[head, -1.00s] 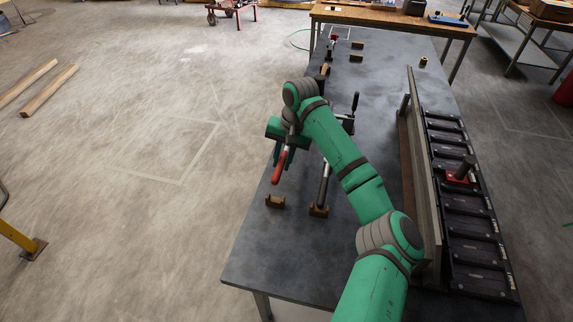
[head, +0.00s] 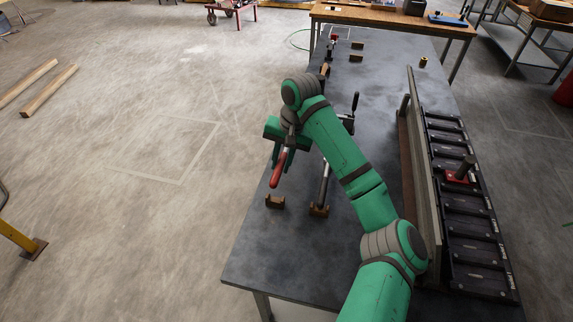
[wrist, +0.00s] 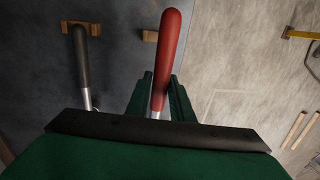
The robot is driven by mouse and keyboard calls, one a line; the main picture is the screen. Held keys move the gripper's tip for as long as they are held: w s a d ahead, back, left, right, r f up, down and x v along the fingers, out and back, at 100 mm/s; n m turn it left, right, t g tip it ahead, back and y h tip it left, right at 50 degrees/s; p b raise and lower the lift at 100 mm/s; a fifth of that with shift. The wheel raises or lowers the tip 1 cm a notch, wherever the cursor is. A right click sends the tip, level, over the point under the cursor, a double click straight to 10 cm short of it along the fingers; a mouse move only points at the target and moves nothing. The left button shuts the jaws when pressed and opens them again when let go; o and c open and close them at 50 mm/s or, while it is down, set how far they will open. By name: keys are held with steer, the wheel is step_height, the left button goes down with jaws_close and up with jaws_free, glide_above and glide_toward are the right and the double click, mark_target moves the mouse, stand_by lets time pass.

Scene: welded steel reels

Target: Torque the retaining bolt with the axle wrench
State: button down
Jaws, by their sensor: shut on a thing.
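My gripper (head: 282,145) is at the left edge of the dark table, shut on a wrench with a red handle (head: 278,170). The red handle also fills the middle of the wrist view (wrist: 168,55), with a metal shank running down between the green fingers. The wrench is held above the table, its handle pointing toward the near side. A second tool with a dark handle (head: 323,185) lies to the right on a wooden cradle; it also shows in the wrist view (wrist: 81,55). The wrench's head is hidden by my gripper and arm. I cannot make out the retaining bolt.
An empty wooden cradle (head: 275,202) sits on the dark table (head: 300,255) near its left edge. A black-handled clamp (head: 354,103) stands behind my arm. Open floor lies left.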

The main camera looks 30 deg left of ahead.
steer(key=s+d+r, duration=0.5)
steer(key=s+r, duration=0.4)
steer(key=s, duration=0.1)
steer(key=shift+s+r, duration=0.15)
steer(key=shift+s, duration=0.1)
stand_by(1.2)
stand_by(0.5)
